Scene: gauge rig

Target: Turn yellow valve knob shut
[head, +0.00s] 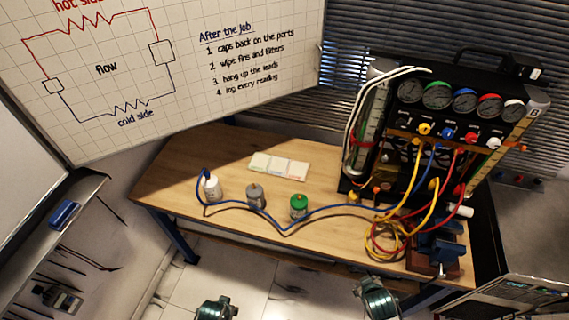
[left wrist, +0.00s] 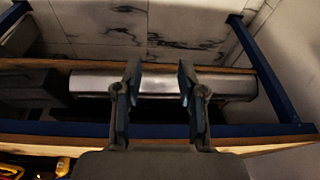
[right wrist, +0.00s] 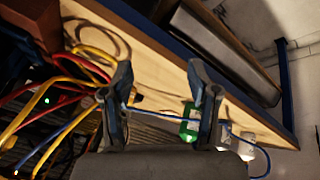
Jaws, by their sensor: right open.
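The yellow valve knob (head: 424,129) is on the front of the black gauge rig (head: 462,68), below the row of dials and left of the blue knob (head: 447,133). How far it is turned is too small to tell. My left gripper (left wrist: 157,80) shows in the left wrist view, fingers apart and empty, over the bench edge. My right gripper (right wrist: 160,78) shows in the right wrist view, open and empty, with the hoses and bench top beyond it. Neither gripper touches the knob. The knob cannot be made out in the wrist views.
Yellow, red and blue hoses (head: 385,240) hang and coil before the rig. A blue vise (head: 440,243) stands at the right front. A green canister (head: 299,207), grey canister (head: 255,196) and white bottle (head: 212,188) stand on the bench (head: 165,175). Its left end is clear.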

